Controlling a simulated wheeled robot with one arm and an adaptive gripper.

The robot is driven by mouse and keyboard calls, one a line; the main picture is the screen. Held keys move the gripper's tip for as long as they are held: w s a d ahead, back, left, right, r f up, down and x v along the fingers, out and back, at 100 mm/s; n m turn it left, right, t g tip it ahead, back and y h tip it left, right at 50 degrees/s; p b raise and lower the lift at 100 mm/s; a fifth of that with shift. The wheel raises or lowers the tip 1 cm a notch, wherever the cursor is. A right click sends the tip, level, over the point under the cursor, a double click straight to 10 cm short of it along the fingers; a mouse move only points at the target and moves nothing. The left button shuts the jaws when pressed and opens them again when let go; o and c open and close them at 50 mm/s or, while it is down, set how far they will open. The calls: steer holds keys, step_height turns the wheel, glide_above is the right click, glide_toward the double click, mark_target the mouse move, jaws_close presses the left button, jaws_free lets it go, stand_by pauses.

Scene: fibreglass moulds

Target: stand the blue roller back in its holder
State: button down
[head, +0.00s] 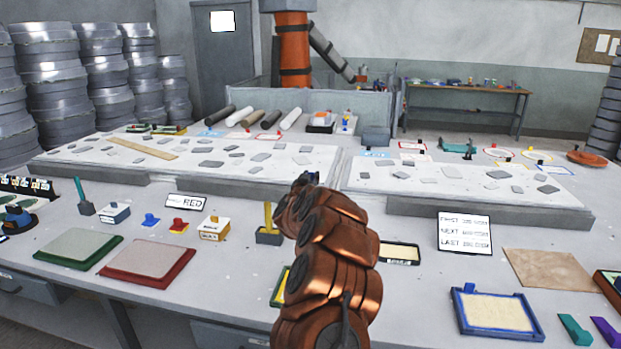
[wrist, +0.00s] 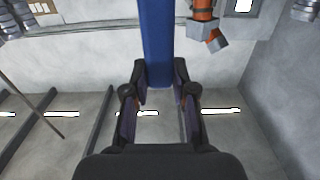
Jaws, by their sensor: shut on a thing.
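The blue roller shows in the wrist view as a long blue bar (wrist: 158,35) running up from between the fingers; its far end is out of frame. My gripper (wrist: 160,78) is shut on it. In the head view my copper arm hides the roller, and my gripper's fingers cannot be made out. A green-handled tool (head: 83,197) and a yellow-handled tool (head: 268,228) stand upright in small dark holders on the near bench. I cannot pick out the blue roller's holder; my arm covers part of the bench.
Green (head: 78,248) and red (head: 149,262) framed trays lie at left, a blue-framed tray (head: 495,312) at right. A sign (head: 464,233) stands right of my arm. Raised white slabs (head: 460,182) with grey pieces lie behind. Bare bench shows between the trays.

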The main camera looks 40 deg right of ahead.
steer(key=shift+a+f+b, duration=0.1)
steer(key=shift+f+b, duration=3.1)
steer(key=shift+f, duration=3.2)
steer(key=c, duration=0.9)
jaws_free()
steer(key=shift+o, duration=0.2)
steer(key=shift+s+a, duration=0.1)
steer(key=shift+s, duration=0.05)
steer(key=v, duration=1.1)
steer(key=shift+s+a, duration=0.2)
steer(key=shift+a, duration=0.15)
